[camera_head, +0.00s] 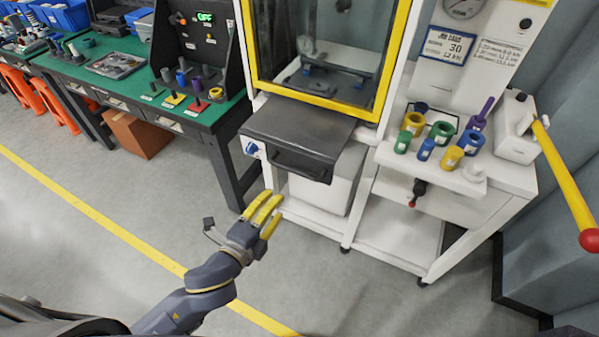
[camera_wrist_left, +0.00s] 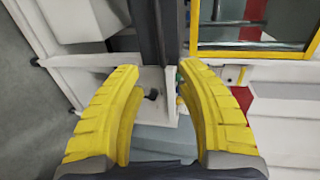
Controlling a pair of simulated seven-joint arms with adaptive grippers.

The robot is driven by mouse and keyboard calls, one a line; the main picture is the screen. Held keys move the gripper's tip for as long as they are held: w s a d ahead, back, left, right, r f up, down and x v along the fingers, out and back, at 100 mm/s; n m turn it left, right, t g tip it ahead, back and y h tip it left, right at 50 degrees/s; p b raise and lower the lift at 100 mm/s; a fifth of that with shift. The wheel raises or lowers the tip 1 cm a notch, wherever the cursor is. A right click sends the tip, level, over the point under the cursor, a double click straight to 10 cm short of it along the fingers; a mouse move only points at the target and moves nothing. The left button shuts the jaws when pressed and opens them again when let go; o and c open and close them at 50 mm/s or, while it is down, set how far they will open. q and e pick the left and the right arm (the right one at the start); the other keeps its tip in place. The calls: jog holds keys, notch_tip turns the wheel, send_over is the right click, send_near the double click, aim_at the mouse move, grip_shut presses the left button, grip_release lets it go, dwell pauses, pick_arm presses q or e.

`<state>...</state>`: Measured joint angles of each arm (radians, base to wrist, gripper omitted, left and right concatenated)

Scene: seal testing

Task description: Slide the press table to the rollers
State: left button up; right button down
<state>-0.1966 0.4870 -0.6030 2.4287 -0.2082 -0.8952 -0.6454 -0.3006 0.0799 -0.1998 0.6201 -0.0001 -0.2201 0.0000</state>
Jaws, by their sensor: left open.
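The press table (camera_head: 300,128) is a dark grey slab that juts out at the front of the press, below its yellow-framed window. A dark handle (camera_head: 302,166) is on its front face. My left gripper (camera_head: 271,204) has yellow fingers and is open and empty, in front of and below the handle in the head view. In the left wrist view the fingers of my left gripper (camera_wrist_left: 158,75) are spread wide. A dark bar (camera_wrist_left: 153,40) shows beyond them, probably part of the press table. I cannot make out the rollers. My right gripper is not in view.
A white shelf (camera_head: 430,165) at right holds several coloured rings and cylinders. A yellow lever (camera_head: 563,175) with a red knob sticks out at far right. A green workbench (camera_head: 120,45) stands at left with a brown box (camera_head: 138,133) beneath. The floor in front is clear.

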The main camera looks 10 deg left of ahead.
aim_at(299, 174)
pick_arm(q)
jog(key=x, duration=1.5)
jog(key=shift+w+d, duration=0.1)
jog(key=shift+w, duration=0.05)
jog(key=shift+c, duration=0.4)
grip_shut()
